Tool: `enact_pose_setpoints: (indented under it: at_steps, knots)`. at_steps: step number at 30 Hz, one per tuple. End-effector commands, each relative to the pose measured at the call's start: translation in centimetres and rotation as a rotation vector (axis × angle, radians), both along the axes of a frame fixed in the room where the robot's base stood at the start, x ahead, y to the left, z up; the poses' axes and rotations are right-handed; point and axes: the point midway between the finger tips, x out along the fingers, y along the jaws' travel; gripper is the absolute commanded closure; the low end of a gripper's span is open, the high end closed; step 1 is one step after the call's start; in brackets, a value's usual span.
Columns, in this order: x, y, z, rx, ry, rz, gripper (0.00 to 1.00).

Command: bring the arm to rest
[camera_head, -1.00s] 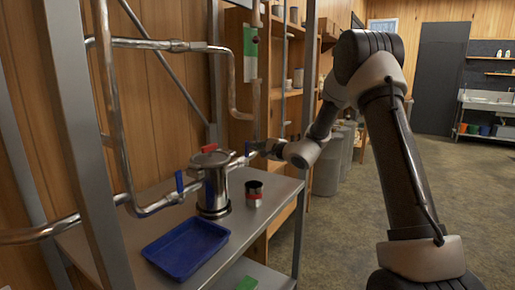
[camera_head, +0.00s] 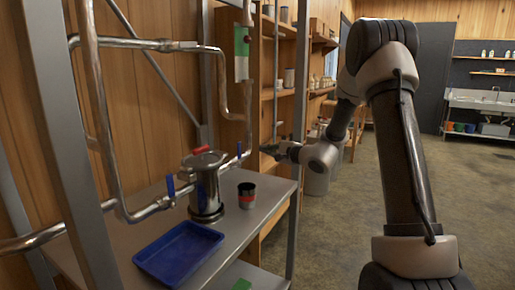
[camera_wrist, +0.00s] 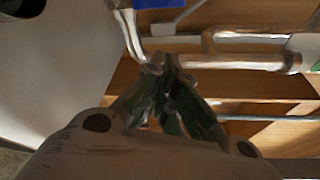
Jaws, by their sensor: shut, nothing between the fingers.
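My gripper (camera_head: 270,150) is at the end of my arm, above the right end of the steel table (camera_head: 268,195) and to the right of the steel pot. Its fingers also show in the wrist view (camera_wrist: 163,65), with their tips together and nothing held. In the wrist view the tips overlap the pipework in the picture; whether they touch it I cannot tell. In the head view my arm reaches forward from the lower right, bent high at the elbow, and hides part of the floor and back wall.
On the table are a steel pot (camera_head: 205,190) with a red handle on top, a dark cup with a red band (camera_head: 246,196) and a blue tray (camera_head: 178,254). Pipes with blue levers (camera_head: 170,186) run close to my gripper. Wooden shelves (camera_head: 285,90) stand behind. The floor (camera_head: 345,220) at right is open.

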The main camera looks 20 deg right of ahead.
Motion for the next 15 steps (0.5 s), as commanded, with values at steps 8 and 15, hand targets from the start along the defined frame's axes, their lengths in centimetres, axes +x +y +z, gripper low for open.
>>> enact_pose_setpoints:
  at_steps: [8,15]
  knots:
    - [-2.5,-0.6,-0.6,0.048,0.049,0.017,1.00]
    - [-15.8,3.3,-7.1,-0.105,0.361,0.389,1.00]
